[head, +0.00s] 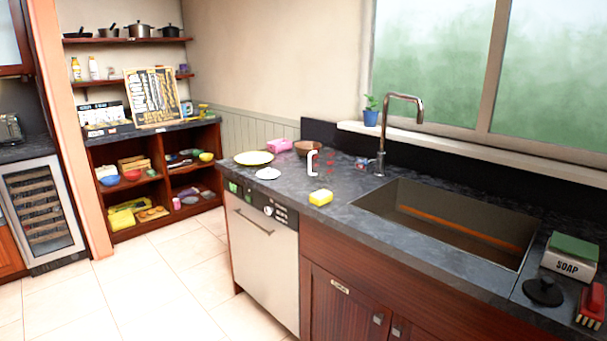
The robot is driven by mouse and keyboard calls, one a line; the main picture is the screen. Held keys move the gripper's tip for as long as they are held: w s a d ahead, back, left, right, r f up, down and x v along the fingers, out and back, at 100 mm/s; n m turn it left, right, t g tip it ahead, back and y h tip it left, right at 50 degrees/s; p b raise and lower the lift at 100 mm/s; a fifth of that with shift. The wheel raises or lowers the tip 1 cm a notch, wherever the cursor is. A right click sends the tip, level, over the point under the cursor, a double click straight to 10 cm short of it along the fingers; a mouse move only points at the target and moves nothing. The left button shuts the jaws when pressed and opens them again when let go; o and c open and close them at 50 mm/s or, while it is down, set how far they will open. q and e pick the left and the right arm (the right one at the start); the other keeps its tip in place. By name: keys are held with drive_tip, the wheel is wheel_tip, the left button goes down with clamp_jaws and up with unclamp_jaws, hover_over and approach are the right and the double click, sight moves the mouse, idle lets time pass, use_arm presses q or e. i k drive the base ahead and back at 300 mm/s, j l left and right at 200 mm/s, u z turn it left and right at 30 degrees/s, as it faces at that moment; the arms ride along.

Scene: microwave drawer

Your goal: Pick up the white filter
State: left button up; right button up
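A small, low white object (268,174) lies on the dark stone counter (345,203), in front of a pale yellow plate (254,158). It may be the white filter, but it is too small to be sure. An upright white C-shaped piece (311,163) stands to its right, near small red marks; I cannot tell what it belongs to. Neither of my grippers is in view.
A yellow sponge (321,197) lies near the counter's front edge. A pink item (279,146) and a brown bowl (307,148) sit behind. The sink (400,203) with its tall faucet (390,98) is to the right. Tiled floor (165,280) is clear at left.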

sight(267, 173)
drive_tip(key=i+j+z, duration=0.2)
drive_tip(key=z, duration=0.15)
drive_tip(key=i+j+z, duration=0.5)
drive_tip(key=z, duration=0.2)
